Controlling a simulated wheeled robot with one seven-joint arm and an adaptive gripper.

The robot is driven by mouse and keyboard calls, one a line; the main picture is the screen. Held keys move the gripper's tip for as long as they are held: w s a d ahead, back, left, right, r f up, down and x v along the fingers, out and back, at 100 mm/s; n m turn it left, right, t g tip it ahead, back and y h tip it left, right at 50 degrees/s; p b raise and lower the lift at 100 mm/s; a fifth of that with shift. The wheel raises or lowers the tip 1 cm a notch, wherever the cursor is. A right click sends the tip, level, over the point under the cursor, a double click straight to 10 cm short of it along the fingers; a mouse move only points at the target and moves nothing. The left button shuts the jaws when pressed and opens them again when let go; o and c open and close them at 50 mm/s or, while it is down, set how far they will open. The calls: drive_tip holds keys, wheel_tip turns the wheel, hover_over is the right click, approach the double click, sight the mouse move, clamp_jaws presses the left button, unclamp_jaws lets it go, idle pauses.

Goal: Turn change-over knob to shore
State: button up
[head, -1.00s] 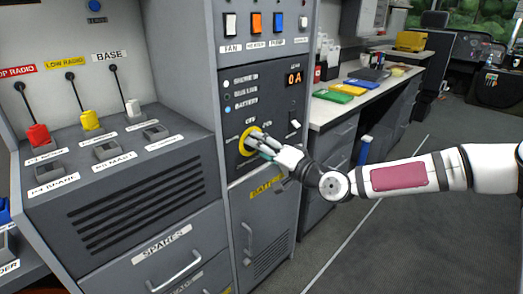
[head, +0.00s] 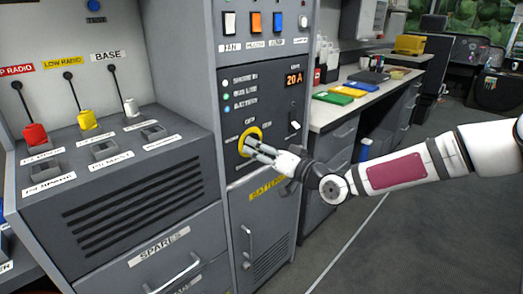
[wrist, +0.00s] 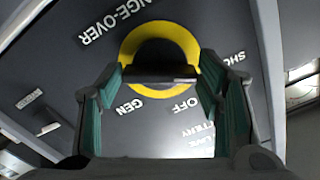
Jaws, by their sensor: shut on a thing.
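The change-over knob (head: 246,143) is black with a yellow ring around it, on the dark panel of the grey cabinet. In the wrist view the knob (wrist: 158,52) shows large, with GEN, OFF and part of SHORE lettered around the ring, all turned in the picture. My gripper (head: 258,146) reaches the knob from the right. In the wrist view its two green-padded fingers (wrist: 160,76) stand on either side of the knob's bar and are shut on it. The fingertips partly hide the knob in the head view, and its exact pointing is hard to tell.
Above the knob are a display (head: 294,79) reading 20 A, indicator lights (head: 226,97) and a small toggle (head: 295,126). Coloured rocker switches (head: 255,22) sit higher up. A locker door handle (head: 247,243) is below. A worktop (head: 345,105) stands at right; open floor lies before it.

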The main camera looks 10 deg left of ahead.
drive_tip(key=shift+f, duration=0.15)
drive_tip(key=o, duration=1.2)
drive_tip(key=shift+c, duration=0.2)
drive_tip(key=v, duration=1.2)
drive_tip(key=shift+s, duration=0.1)
